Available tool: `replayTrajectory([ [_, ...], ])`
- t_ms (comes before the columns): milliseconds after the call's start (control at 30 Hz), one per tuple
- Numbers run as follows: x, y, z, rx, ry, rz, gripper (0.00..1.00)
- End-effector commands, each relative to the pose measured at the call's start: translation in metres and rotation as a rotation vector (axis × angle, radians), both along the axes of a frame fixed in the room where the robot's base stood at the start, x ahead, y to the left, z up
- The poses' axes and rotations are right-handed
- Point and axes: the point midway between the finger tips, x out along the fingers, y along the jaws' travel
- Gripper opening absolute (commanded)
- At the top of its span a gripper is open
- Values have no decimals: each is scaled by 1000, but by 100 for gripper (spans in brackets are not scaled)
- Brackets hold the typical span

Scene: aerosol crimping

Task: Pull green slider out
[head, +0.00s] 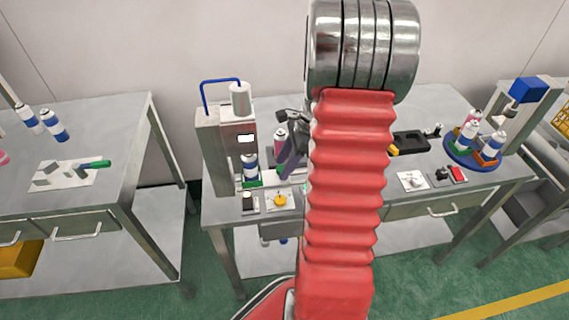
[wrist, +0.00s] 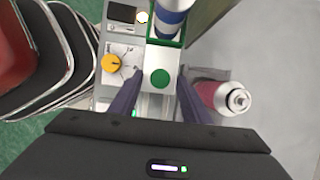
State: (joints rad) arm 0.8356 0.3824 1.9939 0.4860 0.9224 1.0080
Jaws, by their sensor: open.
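The green slider (head: 252,184) sits at the base of the grey crimping machine (head: 208,150). In the wrist view the slider's green frame (wrist: 150,42) surrounds the foot of a blue and white can (wrist: 172,18), and a round green knob (wrist: 160,78) lies in front of it on a pale track. The can also shows in the head view (head: 250,166). My gripper (wrist: 158,82) is open, its two purple fingers on either side of the knob and apart from it. In the head view my gripper (head: 291,158) is right of the machine, partly hidden by my arm.
A pink and white can (wrist: 215,97) stands close to the right finger. A panel with a yellow dial (wrist: 111,63) lies to the left. The blue turntable (head: 456,152) with several cans is at the table's right. Another table (head: 100,125) stands left.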

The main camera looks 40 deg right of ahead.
Motion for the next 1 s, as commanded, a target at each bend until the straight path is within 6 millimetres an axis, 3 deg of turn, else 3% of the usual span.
replayTrajectory([
  [267,0,0,-1,0,0,1,43],
  [867,1,0,0,-1,0,2,1],
  [1000,1,0,0,-2,-1,1,0],
])
